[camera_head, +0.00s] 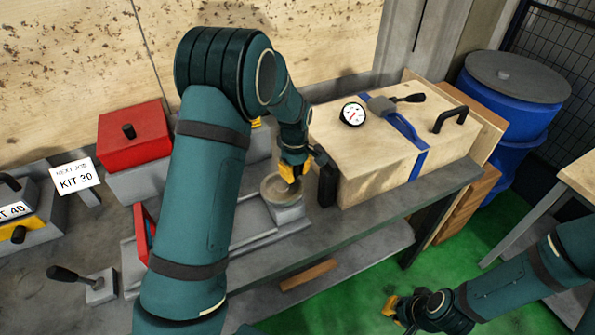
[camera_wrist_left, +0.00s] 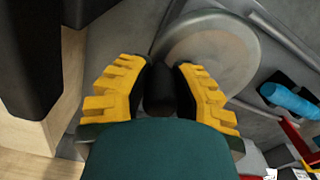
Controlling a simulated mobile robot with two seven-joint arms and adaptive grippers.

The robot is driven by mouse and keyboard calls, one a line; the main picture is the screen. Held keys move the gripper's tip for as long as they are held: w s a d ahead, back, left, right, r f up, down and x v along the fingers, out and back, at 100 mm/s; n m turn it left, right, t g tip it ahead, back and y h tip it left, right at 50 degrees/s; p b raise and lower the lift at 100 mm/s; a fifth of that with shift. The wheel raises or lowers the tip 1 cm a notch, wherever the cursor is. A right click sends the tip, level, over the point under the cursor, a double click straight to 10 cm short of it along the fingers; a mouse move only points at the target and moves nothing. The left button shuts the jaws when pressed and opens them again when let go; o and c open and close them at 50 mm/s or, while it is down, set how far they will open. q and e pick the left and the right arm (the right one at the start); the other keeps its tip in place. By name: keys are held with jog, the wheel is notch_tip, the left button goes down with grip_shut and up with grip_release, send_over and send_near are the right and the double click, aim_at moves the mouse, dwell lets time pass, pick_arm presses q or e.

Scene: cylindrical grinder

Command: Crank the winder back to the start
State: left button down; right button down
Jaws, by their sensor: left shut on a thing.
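The winder shows as a round grey disc (camera_head: 272,190) on a grey block at the right end of a long bed on the bench. It also shows in the left wrist view (camera_wrist_left: 222,58). A dark upright knob (camera_wrist_left: 160,88) stands near the disc's edge. My left gripper (camera_head: 291,173) reaches down over the disc. In the left wrist view its yellow fingers (camera_wrist_left: 160,95) are shut on the knob, one on each side. My arm hides part of the bed. My right gripper (camera_head: 391,306) is low at the right, over the green floor, away from the bench; its fingers are too small to read.
A wooden box (camera_head: 385,150) with a dial gauge (camera_head: 352,114) and blue strap stands close right of the left gripper. A red box (camera_head: 134,138) and KIT 30 sign (camera_head: 76,178) are at left. A blue cylinder (camera_wrist_left: 290,101) lies beyond the disc. Blue drums (camera_head: 512,95) stand far right.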

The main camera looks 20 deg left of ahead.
aim_at(278, 173)
pick_arm(q)
jog(key=n, duration=0.1)
jog(key=a+n+p, duration=0.1)
jog(key=n, duration=0.1)
jog(key=shift+w+a+r, duration=0.1)
jog(key=shift+w, duration=0.1)
jog(key=n+p, duration=0.1)
jog(key=a+n+p, duration=0.1)
jog(key=n, duration=0.1)
jog(key=shift+a+n, duration=0.25)
jog(key=shift+n, duration=0.05)
jog(key=n+p, duration=0.1)
jog(key=a+n+p, duration=0.1)
jog(key=n, duration=0.1)
jog(key=shift+s+a, duration=0.2)
jog(key=shift+s+a+n+p, duration=0.25)
jog(key=shift+n+p, duration=0.15)
jog(key=shift+n, duration=0.4)
jog(key=shift+s+a+n+p, duration=0.1)
jog(key=shift+a+n+p, duration=0.25)
jog(key=shift+n, duration=0.45)
jog(key=c, duration=0.8)
grip_release()
jog(key=shift+o, duration=0.2)
